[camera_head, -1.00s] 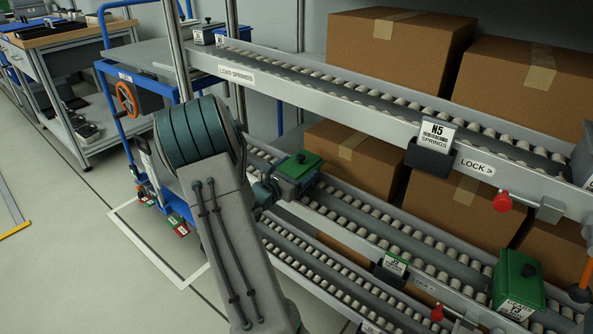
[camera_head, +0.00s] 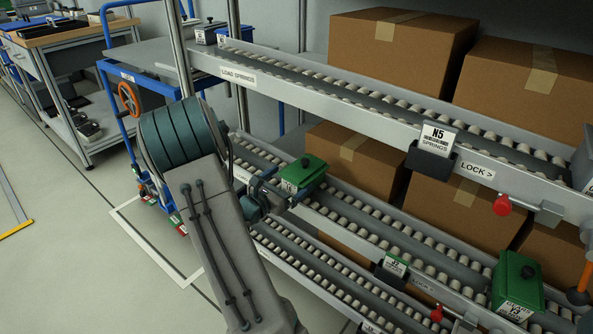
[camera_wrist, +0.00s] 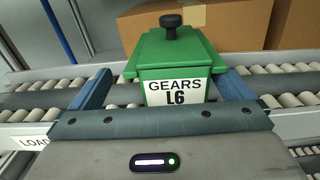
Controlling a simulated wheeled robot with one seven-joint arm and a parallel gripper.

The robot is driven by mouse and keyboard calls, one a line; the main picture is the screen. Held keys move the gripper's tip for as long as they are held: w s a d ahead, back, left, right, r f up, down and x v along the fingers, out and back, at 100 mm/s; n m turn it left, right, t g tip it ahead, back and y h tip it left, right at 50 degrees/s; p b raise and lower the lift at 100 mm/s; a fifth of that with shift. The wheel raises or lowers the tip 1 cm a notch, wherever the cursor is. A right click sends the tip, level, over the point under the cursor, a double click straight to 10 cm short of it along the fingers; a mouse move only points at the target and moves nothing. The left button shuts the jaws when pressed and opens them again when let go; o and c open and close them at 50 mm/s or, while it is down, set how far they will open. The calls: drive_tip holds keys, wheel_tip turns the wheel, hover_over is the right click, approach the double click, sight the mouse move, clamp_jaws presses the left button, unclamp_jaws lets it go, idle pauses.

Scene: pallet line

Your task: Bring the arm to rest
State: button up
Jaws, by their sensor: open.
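A green lidded box (camera_wrist: 174,55) with a black knob and a "GEARS L6" label stands upright on a roller lane in the wrist view. It also shows in the head view (camera_head: 303,173) on the middle lane. My gripper (camera_wrist: 167,74) is open, its blue-grey fingers apart to the left and right of the box's front, with gaps visible on both sides. How far the fingertips reach along the box is hard to tell. In the head view my arm stands in front of the rack, bent, and the fingers are barely visible.
The roller rack (camera_head: 280,82) runs along my right, with brown cartons (camera_head: 400,50) behind its lanes. A second green box (camera_head: 517,287) sits at right on the middle lane. A red knob (camera_head: 502,204) sticks out from the upper rail. A blue cart (camera_head: 122,75) stands behind; open floor lies left.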

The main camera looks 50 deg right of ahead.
drive_tip(key=a+p, duration=0.2)
drive_tip(key=a, duration=0.7)
drive_tip(key=shift+s+r, duration=0.4)
drive_tip(key=shift+s, duration=0.05)
drive_tip(key=shift+r, duration=0.1)
idle(2.8)
drive_tip(key=s+a+r+m+g+y+p, duration=0.35)
drive_tip(key=s+r+m+p, duration=0.2)
drive_tip(key=r+p, duration=0.3)
drive_tip(key=s+a+r+m+g+y+p, duration=0.2)
drive_tip(key=s+a+r+m+y+p, duration=0.35)
drive_tip(key=r, duration=0.45)
drive_tip(key=s+a+r+m+t+y+p, duration=0.2)
drive_tip(key=a+r+m+t+y+p, duration=0.4)
drive_tip(key=a+r+p, duration=1.1)
wheel_tip(320, 180, up, 5)
drive_tip(key=a+m+y, duration=0.1)
drive_tip(key=y, duration=0.2)
drive_tip(key=shift+a+m+t+p, duration=0.15)
drive_tip(key=shift+m+t+p, duration=0.15)
drive_tip(key=shift+t, duration=0.05)
